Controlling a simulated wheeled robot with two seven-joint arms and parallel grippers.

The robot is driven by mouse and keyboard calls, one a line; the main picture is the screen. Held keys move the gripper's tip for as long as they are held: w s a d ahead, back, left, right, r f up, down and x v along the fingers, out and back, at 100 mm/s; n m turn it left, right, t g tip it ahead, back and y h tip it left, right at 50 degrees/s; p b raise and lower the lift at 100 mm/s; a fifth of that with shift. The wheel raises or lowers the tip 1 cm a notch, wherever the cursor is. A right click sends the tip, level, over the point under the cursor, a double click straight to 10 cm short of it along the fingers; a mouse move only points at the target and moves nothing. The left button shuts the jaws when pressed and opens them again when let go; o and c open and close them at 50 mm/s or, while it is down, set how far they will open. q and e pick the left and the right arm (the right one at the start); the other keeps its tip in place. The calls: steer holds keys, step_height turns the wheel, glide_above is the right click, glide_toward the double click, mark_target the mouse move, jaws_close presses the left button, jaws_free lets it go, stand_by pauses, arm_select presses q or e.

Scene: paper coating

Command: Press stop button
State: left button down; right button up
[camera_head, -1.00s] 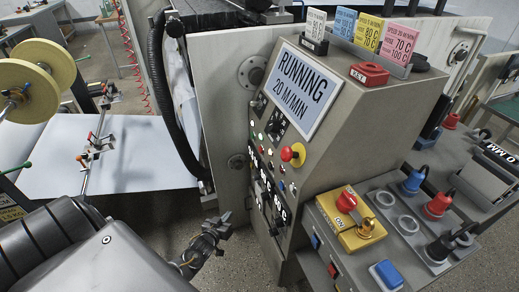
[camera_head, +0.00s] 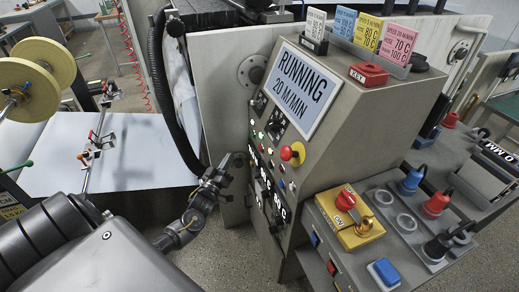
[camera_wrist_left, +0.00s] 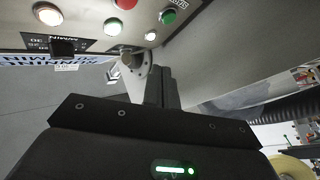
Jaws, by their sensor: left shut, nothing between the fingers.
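The grey machine's control panel (camera_head: 268,150) carries small round buttons and lamps and a red mushroom button on a yellow base (camera_head: 292,153). In the left wrist view, a red button (camera_wrist_left: 125,3), a green button (camera_wrist_left: 168,17) and several pale lamps show at the top. I cannot read which button is marked stop. My left gripper (camera_head: 236,160) is shut and empty, just left of the panel's lower buttons. Its fingers show in the left wrist view (camera_wrist_left: 148,75), pointing towards the panel below the buttons. I cannot tell whether they touch it. My right gripper is out of view.
A display (camera_head: 297,90) reads RUNNING 20 M/MIN. A yellow box with a red knob (camera_head: 346,200) stands at the panel's right. A black hose (camera_head: 160,95) and white sheet (camera_head: 110,150) lie left of the machine.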

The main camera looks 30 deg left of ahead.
mark_target(261, 148)
arm_select(q)
steer(key=w+d+b, duration=0.2)
steer(key=w+d, duration=0.3)
steer(key=w, duration=0.2)
stand_by(0.3)
stand_by(1.3)
steer(key=shift+w+d, duration=0.15)
steer(key=shift+w, duration=0.1)
stand_by(0.5)
steer(key=shift+w+d, duration=0.15)
steer(key=shift+w, duration=0.05)
steer(key=shift+w+d+b, duration=0.2)
steer(key=shift+w+b, duration=0.05)
steer(key=shift+b, duration=0.15)
stand_by(0.7)
stand_by(0.3)
steer(key=shift+s+a, duration=0.45)
steer(key=shift+s, duration=0.15)
